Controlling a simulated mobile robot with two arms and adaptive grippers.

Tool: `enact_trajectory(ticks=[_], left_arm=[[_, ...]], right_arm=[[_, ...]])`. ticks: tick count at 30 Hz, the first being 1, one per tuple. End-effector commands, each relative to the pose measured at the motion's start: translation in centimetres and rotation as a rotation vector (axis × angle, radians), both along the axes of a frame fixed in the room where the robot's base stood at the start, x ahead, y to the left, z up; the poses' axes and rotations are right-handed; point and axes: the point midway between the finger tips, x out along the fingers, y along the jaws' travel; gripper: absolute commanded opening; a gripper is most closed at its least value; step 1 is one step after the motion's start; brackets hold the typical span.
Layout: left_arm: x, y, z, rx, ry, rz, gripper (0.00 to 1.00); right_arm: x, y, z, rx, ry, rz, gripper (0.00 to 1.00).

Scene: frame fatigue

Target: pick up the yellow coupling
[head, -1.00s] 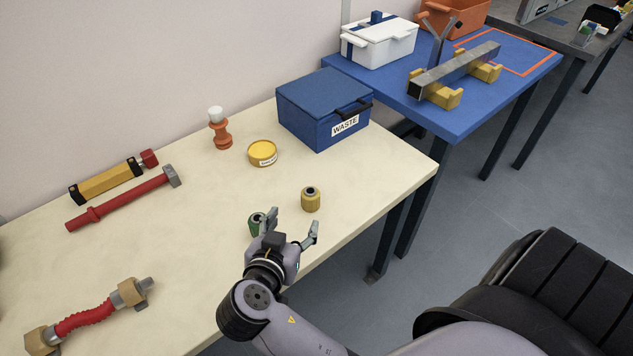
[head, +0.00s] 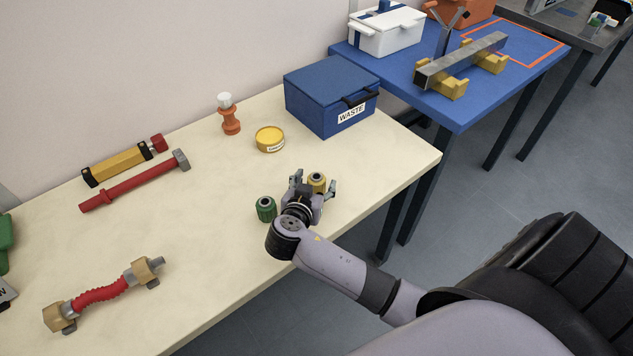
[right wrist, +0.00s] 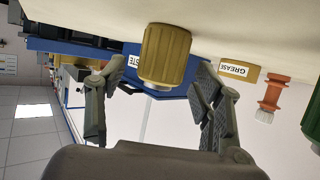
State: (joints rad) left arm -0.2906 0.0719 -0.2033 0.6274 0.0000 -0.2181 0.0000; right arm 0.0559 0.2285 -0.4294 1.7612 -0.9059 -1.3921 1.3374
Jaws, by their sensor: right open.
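The yellow coupling (head: 317,181) stands upright on the cream table (head: 220,180), near its front edge. My right gripper (head: 314,184) is open, with its two fingers on either side of the coupling. In the right wrist view the coupling (right wrist: 165,55) shows ahead of and between the open fingers of the gripper (right wrist: 157,105), with a gap on each side. Part of the coupling is hidden behind the gripper in the head view. My left gripper is not in view.
A green coupling (head: 266,208) stands just left of my right gripper. Behind are a yellow grease tin (head: 269,139), an orange bottle with a white cap (head: 230,118) and a blue waste box (head: 325,95). Red tools (head: 130,182) and a red hose (head: 100,294) lie at left.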

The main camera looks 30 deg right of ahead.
Motion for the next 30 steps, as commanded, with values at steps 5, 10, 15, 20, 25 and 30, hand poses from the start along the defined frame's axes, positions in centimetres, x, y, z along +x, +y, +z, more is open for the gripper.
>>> enact_trajectory(ticks=[5, 10, 15, 20, 25, 30], left_arm=[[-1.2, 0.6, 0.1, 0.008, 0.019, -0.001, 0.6], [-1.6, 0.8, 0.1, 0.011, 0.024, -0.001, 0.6], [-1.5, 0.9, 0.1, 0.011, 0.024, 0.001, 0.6], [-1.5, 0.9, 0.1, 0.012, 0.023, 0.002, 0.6], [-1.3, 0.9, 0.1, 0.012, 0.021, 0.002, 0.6], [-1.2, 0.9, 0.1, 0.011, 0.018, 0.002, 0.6]], right_arm=[[1.2, -1.3, -0.6, -0.001, 0.0, 0.001, 0.61], [1.3, -1.4, -0.7, 0.002, 0.0, 0.001, 0.61], [1.2, -1.4, -0.7, 0.002, 0.0, 0.001, 0.54], [1.2, -1.4, -0.7, 0.002, 0.0, 0.001, 0.44], [1.2, -1.3, -0.7, 0.002, 0.0, 0.001, 0.32], [1.2, -1.3, -0.7, 0.002, 0.0, 0.001, 0.21]])
